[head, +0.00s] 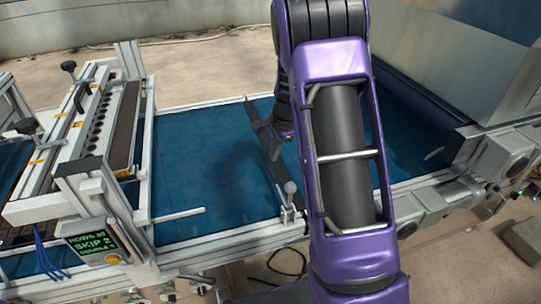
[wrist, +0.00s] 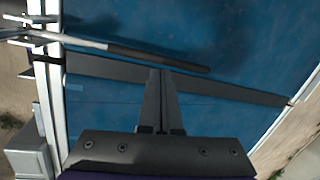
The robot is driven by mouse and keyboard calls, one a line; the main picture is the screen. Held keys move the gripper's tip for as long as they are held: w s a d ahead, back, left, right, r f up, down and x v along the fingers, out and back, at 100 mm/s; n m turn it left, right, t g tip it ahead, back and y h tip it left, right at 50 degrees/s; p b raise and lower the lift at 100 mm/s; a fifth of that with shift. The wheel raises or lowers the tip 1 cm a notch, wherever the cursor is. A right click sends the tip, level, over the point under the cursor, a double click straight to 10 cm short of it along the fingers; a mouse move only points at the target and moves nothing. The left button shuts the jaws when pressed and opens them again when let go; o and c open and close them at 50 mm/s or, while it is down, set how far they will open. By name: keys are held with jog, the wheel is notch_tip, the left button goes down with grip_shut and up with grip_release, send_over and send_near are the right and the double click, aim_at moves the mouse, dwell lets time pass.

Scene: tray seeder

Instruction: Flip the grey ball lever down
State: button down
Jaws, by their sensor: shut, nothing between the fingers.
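The grey ball lever (head: 290,188) stands roughly upright on a bracket at the near rail of the blue belt, its round knob on top, just left of my forearm in the head view. My gripper (head: 257,128) is over the belt, farther back than the lever and apart from it. In the wrist view my gripper (wrist: 161,73) is shut and empty, with its fingers over a dark flat bar (wrist: 235,92) that crosses the belt. Whether the fingers touch the bar I cannot tell. The ball knob is not clearly identifiable in the wrist view.
The blue belt (head: 195,165) is mostly clear. A seeder frame with a lit display (head: 92,246) stands at the left. A short metal rod (head: 180,215) sticks out near the front rail. A thin pale-and-dark rod (wrist: 160,57) lies beyond my fingertips in the wrist view.

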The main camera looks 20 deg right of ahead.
jog(key=w+d+r, duration=0.1)
jog(key=w+r, duration=0.4)
jog(key=r, duration=0.4)
jog(key=shift+w+r, duration=0.15)
